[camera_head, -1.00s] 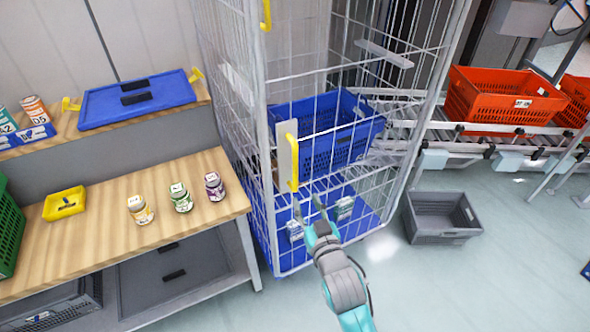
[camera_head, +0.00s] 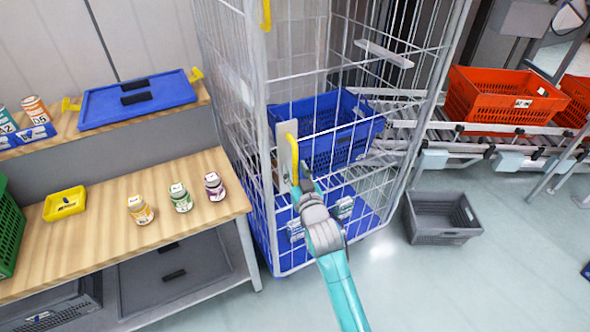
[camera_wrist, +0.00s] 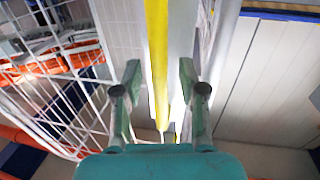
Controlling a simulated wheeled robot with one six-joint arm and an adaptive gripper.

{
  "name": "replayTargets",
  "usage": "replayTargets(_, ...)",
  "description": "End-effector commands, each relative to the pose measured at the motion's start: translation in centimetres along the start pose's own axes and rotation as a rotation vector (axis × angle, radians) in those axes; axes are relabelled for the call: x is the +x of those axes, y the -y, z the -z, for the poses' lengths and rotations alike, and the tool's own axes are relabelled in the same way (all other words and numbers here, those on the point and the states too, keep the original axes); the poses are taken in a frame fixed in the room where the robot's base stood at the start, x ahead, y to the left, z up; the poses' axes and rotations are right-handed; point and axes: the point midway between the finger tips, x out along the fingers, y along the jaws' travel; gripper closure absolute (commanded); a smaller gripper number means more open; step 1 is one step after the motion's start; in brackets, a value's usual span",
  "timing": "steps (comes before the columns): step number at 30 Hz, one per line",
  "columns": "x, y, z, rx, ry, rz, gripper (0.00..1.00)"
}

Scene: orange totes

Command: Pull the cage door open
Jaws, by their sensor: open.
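The wire cage (camera_head: 262,180) stands in the middle of the head view, its front mesh door (camera_head: 335,130) facing me. A yellow handle (camera_head: 293,158) sits upright on a pale plate at the door's left edge. My gripper (camera_head: 300,172) is at the lower part of this handle in the head view, and partly hides it. In the wrist view, the yellow handle (camera_wrist: 157,55) runs down between the two spread fingers of my gripper (camera_wrist: 160,95). A gap shows on both sides, and neither finger visibly touches it.
A blue crate (camera_head: 283,112) is inside the cage. A wooden bench (camera_head: 100,235) with several jars stands close on the left. A grey bin (camera_head: 440,238) is on the floor at the right, and a conveyor with red crates (camera_head: 470,105) is behind it.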

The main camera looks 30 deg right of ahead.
Motion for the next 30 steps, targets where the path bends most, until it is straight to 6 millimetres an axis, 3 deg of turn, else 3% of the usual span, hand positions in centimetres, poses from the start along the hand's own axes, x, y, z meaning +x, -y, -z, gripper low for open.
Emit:
replayTargets(11, 0.54, -0.01, -0.01, 0.0, 0.0, 0.0, 0.59)
replayTargets(16, 0.53, -0.01, -0.01, 0.0, 0.0, 0.0, 0.99)
replayTargets(30, 0.44, 0.16, -0.03, 0.0, 0.0, 0.0, 1.0)
